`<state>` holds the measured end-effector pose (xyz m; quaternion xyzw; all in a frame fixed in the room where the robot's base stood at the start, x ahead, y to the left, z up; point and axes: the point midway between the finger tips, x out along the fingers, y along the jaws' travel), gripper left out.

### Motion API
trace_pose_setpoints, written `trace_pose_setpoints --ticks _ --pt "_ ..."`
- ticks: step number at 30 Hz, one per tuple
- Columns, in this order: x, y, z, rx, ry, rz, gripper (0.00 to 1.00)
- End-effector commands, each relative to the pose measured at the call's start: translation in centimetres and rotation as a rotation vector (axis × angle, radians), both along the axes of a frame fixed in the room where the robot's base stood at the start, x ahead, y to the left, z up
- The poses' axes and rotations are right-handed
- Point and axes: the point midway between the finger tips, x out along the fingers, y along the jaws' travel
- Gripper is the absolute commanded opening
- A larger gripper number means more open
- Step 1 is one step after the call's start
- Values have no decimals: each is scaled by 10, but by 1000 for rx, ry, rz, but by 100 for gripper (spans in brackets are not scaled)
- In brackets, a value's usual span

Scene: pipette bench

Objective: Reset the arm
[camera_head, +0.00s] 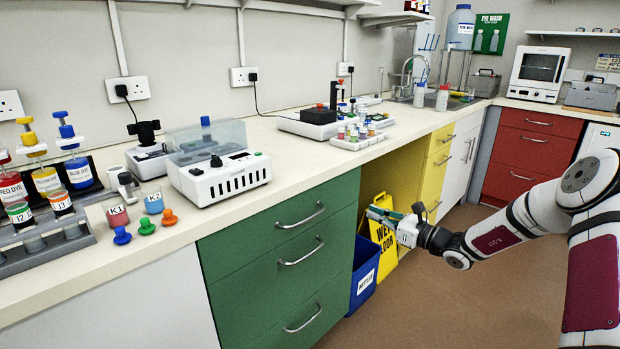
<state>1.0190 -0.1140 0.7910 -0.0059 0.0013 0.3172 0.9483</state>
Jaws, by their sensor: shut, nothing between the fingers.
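My arm reaches in from the right side of the view. My gripper (376,214) is out in front of the bench, below the worktop's height, to the right of the green drawers (290,262). It points left, in front of the open space under the bench. It is shut with nothing held. The fingertips are small in the picture and partly merge with the yellow wet floor sign (384,238) behind them.
The worktop (300,165) carries a white centrifuge-like device (218,178), dye bottles (46,181), small stoppers (147,226) and a vial rack (359,137). A blue bin (364,279) stands on the floor below my gripper. The brown floor (440,300) in front is clear.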

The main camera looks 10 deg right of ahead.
Motion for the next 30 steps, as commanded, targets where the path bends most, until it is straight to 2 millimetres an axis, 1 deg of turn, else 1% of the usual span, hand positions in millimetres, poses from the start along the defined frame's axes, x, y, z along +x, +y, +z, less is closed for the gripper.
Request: trace_pose_setpoints --ticks 2,4,8,9,11,12,14,15,17,18,20,24,26,27,29,30 --pt "-5 15 10 -41 -14 44 0" --pt "-13 35 24 -104 -37 110 0" --pt "-44 86 54 -273 -93 286 0" --pt "-57 101 62 -329 -110 343 0" --pt "-76 122 74 -410 -139 429 0" --pt "-90 134 80 -464 -157 485 0" --pt "-111 151 90 -542 -183 568 0" --pt "-126 161 96 -594 -202 621 0" --pt "-149 175 104 -670 -229 700 0" --pt "-165 182 108 -720 -245 752 0" --pt "-188 192 114 -795 -271 828 0" --pt "-245 206 127 -963 -328 997 0" --pt "-269 209 132 -1033 -353 1066 0" --pt "-285 210 134 -1079 -366 1112 0" --pt "-309 210 138 -1148 -389 1178 0" --pt "-325 209 140 -1193 -403 1219 0"
